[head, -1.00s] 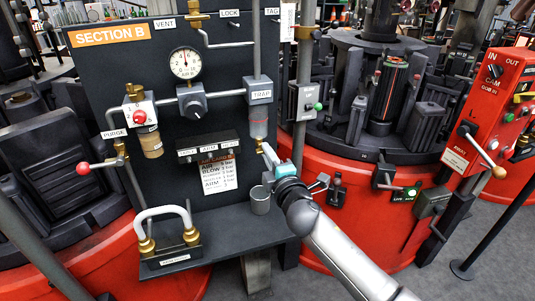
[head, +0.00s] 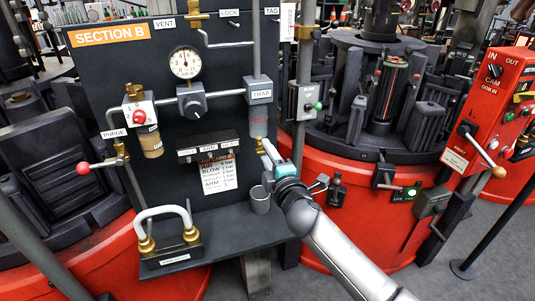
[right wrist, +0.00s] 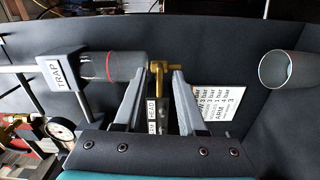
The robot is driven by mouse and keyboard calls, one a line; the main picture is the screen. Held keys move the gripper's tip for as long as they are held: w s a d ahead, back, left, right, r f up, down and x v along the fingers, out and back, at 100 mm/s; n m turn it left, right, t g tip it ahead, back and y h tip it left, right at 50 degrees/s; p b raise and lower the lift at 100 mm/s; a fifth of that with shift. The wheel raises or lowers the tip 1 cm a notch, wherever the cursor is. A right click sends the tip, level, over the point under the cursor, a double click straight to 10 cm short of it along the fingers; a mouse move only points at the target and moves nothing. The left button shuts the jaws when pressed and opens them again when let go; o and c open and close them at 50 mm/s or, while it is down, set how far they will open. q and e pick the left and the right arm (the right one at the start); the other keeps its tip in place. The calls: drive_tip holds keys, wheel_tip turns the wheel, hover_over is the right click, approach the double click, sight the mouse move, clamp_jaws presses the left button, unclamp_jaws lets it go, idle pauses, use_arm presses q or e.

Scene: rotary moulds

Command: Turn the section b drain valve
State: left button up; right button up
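The section B panel (head: 105,70) carries a trap block (head: 259,94) with a clear bowl (head: 258,124) hanging below it. In the right wrist view the bowl (right wrist: 118,66) lies sideways, with a red ring near its end. A brass drain valve (right wrist: 158,70) sits at the bowl's end. My right gripper (right wrist: 159,74) is open, its two fingers apart on either side of the brass valve. I cannot tell whether a finger touches it. In the head view the right gripper (head: 265,147) is just below the bowl and hides most of the valve. My left gripper is not in view.
A grey cup (head: 260,200) stands below the right gripper. A pressure gauge (head: 185,62), a regulator knob (head: 192,101) and a red-knobbed purge valve (head: 84,168) are to the left. A white hose loop (head: 162,212) sits on the lower shelf. Red machines stand behind on both sides.

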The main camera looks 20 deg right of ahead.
drive_tip(key=s+p, duration=0.1)
drive_tip(key=s, duration=1.4)
drive_tip(key=shift+d, duration=0.3)
drive_tip(key=shift+s, duration=0.1)
drive_tip(key=s+d+f+m+g, duration=0.1)
drive_tip(key=s+f+m+g, duration=0.15)
drive_tip(key=f, duration=0.85)
drive_tip(key=s+d+f+m+g+h, duration=0.1)
drive_tip(key=s+f+m+g, duration=0.2)
drive_tip(key=f, duration=0.7)
drive_tip(key=s+d+f+m+g, duration=0.1)
drive_tip(key=s+f+m+g, duration=0.2)
drive_tip(key=f, duration=0.8)
drive_tip(key=s+f+m+g, duration=0.2)
drive_tip(key=s+f, duration=0.4)
drive_tip(key=s, duration=0.4)
drive_tip(key=s+a+f+m+g, duration=0.1)
drive_tip(key=s+f+m+g, duration=0.1)
drive_tip(key=s+f, duration=0.4)
drive_tip(key=s+a+f+m+g, duration=0.1)
drive_tip(key=s+f+g, duration=0.3)
drive_tip(key=s, duration=1)
wheel_tip(320, 180, down, 3)
drive_tip(key=shift+s+r+m, duration=0.15)
drive_tip(key=shift+r+m, duration=0.05)
drive_tip(key=shift+m, duration=0.55)
